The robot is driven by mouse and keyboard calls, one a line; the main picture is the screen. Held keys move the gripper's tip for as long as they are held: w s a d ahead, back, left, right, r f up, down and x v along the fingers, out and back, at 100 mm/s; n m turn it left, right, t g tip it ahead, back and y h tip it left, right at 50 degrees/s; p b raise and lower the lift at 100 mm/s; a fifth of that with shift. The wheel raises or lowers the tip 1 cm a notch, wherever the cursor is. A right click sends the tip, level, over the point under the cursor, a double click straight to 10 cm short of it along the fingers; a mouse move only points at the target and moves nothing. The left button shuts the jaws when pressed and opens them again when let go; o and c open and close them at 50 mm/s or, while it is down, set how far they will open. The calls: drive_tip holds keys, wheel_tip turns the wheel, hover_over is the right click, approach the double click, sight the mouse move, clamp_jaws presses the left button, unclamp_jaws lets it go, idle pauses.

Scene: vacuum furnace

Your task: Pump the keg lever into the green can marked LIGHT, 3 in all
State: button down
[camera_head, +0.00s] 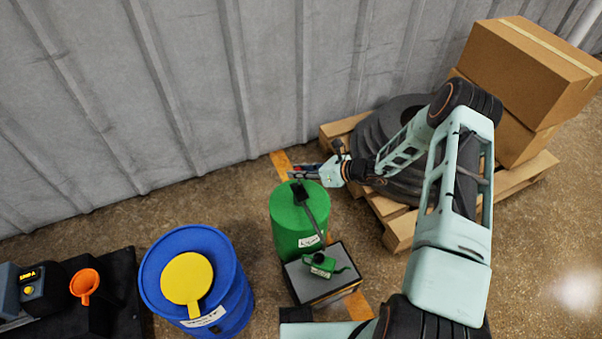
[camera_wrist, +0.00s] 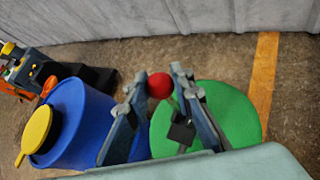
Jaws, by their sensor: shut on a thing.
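The green keg (camera_head: 292,225) stands on the floor near the wall, with a white label low on its side. It also shows in the wrist view (camera_wrist: 238,112). A black pump head (camera_head: 299,192) sits on its top, and a dark spout runs from it toward a small green can (camera_head: 319,270). The can has a white label, too small to read. It stands on a dark-edged grey box. My gripper (camera_head: 304,172) is above the keg's far edge.
A blue drum (camera_head: 228,285) with a yellow lid (camera_head: 187,276) stands left of the keg. An orange funnel (camera_head: 85,283) is on a black bench at far left. A pallet (camera_head: 398,232) with dark coils and cardboard boxes (camera_head: 535,65) is right. The corrugated wall is close behind.

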drive_tip(key=shift+w+a+f, duration=0.1)
drive_tip(key=shift+w, duration=0.25)
drive_tip(key=w, duration=0.1)
drive_tip(key=w+b, duration=0.1)
drive_tip(key=a+f+b, duration=0.1)
drive_tip(key=shift+w, duration=0.5)
drive_tip(key=c, duration=1.7)
unclamp_jaws()
drive_tip(key=shift+o, duration=0.2)
